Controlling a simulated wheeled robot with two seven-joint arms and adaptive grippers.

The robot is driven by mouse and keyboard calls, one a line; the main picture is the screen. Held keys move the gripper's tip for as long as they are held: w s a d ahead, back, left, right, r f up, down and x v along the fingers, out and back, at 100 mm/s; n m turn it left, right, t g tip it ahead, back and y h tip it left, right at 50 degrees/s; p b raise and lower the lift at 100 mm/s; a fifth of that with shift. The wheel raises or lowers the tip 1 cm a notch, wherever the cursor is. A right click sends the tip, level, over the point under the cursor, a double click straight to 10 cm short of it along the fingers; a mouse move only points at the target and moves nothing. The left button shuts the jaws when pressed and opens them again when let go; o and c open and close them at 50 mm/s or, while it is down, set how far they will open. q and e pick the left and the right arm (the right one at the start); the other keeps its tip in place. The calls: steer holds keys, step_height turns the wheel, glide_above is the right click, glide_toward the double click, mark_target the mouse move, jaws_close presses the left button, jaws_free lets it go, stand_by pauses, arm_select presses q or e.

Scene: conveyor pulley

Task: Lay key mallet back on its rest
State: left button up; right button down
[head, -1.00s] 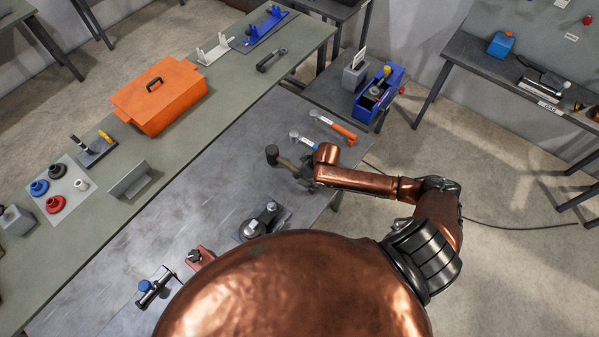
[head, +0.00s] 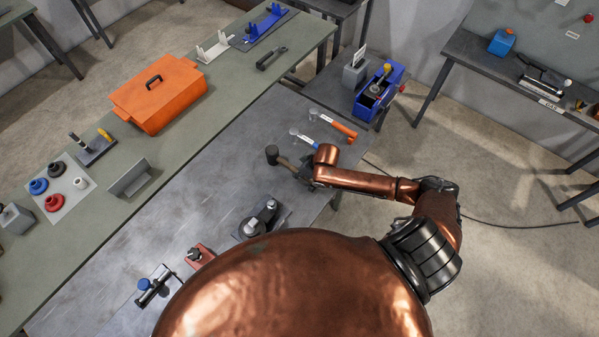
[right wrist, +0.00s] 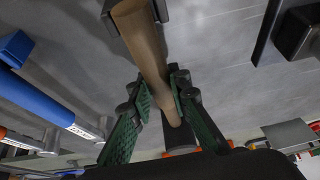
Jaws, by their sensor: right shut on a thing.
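The key mallet has a dark head (head: 272,154) and a brown wooden handle (head: 286,164). It is over the grey metal bench near its right edge, head toward the left. My right gripper (head: 302,171) is shut on the handle. In the right wrist view the brown handle (right wrist: 146,50) runs between the green-padded fingers (right wrist: 158,106). I cannot tell whether the mallet touches the bench. No separate rest can be made out; the arm may hide it. My left gripper is not in view.
A blue-handled hammer (head: 303,138) and an orange-handled hammer (head: 335,124) lie just beyond the mallet. A dark pulley fixture (head: 262,220) and a red fixture (head: 200,257) stand nearer me. The bench's middle (head: 205,190) is clear. An orange toolbox (head: 160,95) sits on the green table.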

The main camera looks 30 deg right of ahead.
steer(key=c, duration=1.7)
jaws_free()
steer(key=shift+c, duration=0.2)
steer(key=shift+s+f, duration=0.1)
steer(key=p+v, duration=0.8)
steer(key=p, duration=0.1)
